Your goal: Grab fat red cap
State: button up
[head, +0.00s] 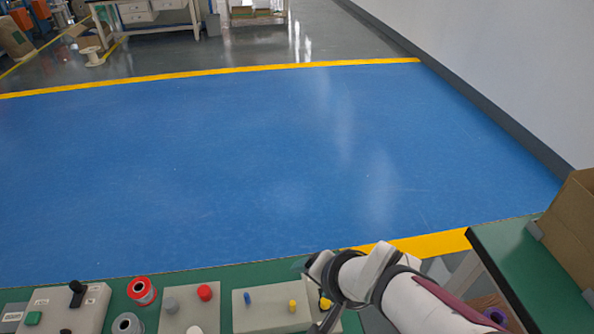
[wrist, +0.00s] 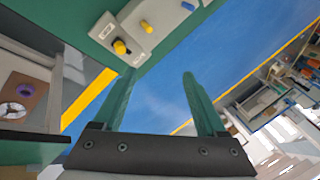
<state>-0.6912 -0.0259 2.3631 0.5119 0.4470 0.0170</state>
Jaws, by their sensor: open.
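A round red cap (head: 205,292) sits on a grey panel (head: 174,321) at the bottom middle of the head view. A grey cap (head: 170,305) is on the same panel. A red-rimmed spool (head: 142,290) stands just to its left on the green bench. My gripper (wrist: 158,75) is open with nothing between its fingers. It hangs by the right end of the panel with blue and yellow knobs, well right of the red cap. The red cap is not in the wrist view.
A grey spool (head: 127,325) and a lever box (head: 66,310) are at the left. A cardboard box (head: 572,232) stands on the right-hand table. Open blue floor lies beyond the bench.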

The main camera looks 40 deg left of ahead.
jog(key=s+a+f+n, duration=0.1)
jog(key=s+a+f, duration=0.2)
jog(key=a, duration=0.7)
jog(key=n+t+y, duration=0.2)
jog(key=n+t, duration=0.3)
jog(key=t, duration=0.3)
send_near(202, 293)
jog(key=x, duration=0.9)
jog(key=shift+w, duration=0.1)
grip_shut()
